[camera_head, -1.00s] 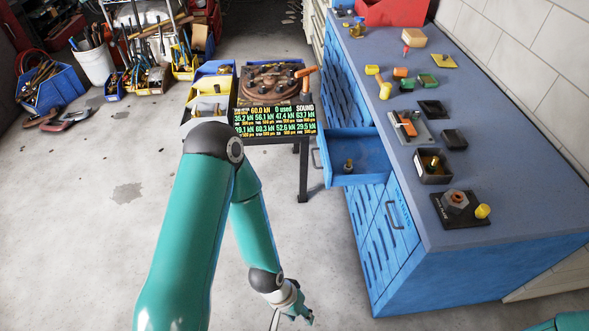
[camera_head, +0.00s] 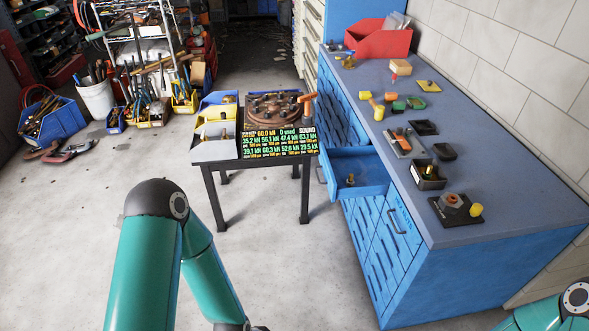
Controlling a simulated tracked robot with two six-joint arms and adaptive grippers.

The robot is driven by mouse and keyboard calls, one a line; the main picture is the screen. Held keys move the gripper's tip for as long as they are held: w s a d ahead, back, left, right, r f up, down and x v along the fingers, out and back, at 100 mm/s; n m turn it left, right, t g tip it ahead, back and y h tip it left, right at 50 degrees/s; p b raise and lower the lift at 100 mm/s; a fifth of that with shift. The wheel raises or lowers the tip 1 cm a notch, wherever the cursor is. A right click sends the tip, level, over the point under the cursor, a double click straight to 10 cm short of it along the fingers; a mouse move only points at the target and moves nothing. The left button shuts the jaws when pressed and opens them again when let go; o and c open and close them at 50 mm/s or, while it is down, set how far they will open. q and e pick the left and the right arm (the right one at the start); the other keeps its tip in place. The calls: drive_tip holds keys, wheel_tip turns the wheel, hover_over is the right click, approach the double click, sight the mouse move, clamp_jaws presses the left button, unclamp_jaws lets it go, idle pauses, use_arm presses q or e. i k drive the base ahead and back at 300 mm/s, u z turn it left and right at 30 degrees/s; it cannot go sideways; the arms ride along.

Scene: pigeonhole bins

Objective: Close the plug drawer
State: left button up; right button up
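The open blue drawer (camera_head: 358,184) sticks out to the left from the blue cabinet (camera_head: 440,270), below the worktop. A small brass-coloured plug (camera_head: 350,180) stands inside it. A handle (camera_head: 321,173) shows on the drawer's front at its left end. My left arm comes up from the bottom left and bends down again, left of the cabinet and well short of the drawer. Its gripper is cut off below the bottom edge. My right arm shows only as a piece in the bottom right corner, and its gripper is out of view.
A small dark table (camera_head: 207,162) with a lit display (camera_head: 278,143) and bins stands left of the drawer. Small parts, dark trays and a red bin (camera_head: 378,42) sit on the worktop (camera_head: 470,170). The floor (camera_head: 280,270) between my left arm and the cabinet is clear.

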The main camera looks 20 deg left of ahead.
sight(371, 178)
drive_tip(key=u, duration=0.3)
drive_tip(key=i, duration=1)
drive_tip(key=u, duration=1.05)
drive_tip(key=i, duration=0.15)
drive_tip(key=z, duration=3.1)
drive_tip(key=k, duration=0.5)
drive_tip(key=u, duration=0.7)
drive_tip(key=i, duration=0.3)
drive_tip(key=u, duration=0.25)
